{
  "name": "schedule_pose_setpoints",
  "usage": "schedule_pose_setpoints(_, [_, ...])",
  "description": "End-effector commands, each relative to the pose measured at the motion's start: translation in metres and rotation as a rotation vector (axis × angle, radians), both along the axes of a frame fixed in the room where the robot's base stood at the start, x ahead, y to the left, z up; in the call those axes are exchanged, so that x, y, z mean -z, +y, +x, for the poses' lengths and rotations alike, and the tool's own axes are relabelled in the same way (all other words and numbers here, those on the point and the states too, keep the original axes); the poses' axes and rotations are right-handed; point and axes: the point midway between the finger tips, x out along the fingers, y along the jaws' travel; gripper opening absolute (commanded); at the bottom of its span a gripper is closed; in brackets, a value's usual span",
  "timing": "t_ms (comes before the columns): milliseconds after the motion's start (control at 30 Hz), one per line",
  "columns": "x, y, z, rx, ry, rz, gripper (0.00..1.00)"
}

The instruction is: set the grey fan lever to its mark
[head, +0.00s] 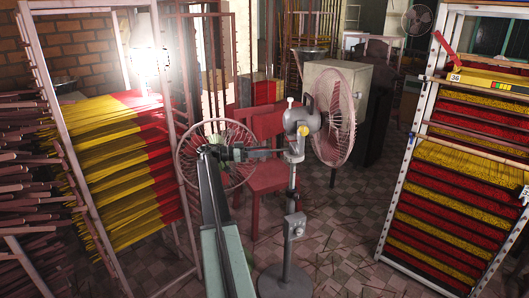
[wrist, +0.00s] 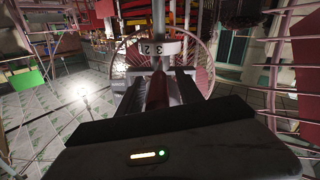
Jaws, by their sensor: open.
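A grey fan stands on a post; its motor housing (head: 304,119) carries a pinkish round cage (head: 334,116) on its right side. My gripper (head: 283,154) reaches from the left to the post (head: 292,185), just below the housing. In the wrist view my gripper (wrist: 158,74) is open, one finger on each side of a dark reddish bar-like shape. A white band (wrist: 157,48) with the digits 3 and 2 curves around the post just beyond the fingertips. I cannot clearly tell the grey lever from the post and fingers, nor whether they touch it.
A red chair (head: 268,178) stands behind the post. Another round fan cage (head: 192,160) lies behind my arm. A rack of yellow and red incense (head: 125,165) is at left, another (head: 455,180) at right.

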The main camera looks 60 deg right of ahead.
Motion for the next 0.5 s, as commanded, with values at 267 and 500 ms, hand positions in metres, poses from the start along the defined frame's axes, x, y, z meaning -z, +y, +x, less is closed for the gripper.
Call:
schedule_pose_setpoints(267, [0.0, 0.026, 0.038, -0.002, 0.0, 0.0, 0.43])
schedule_pose_setpoints(500, [0.0, 0.043, 0.06, 0.0, 0.0, 0.0, 0.43])
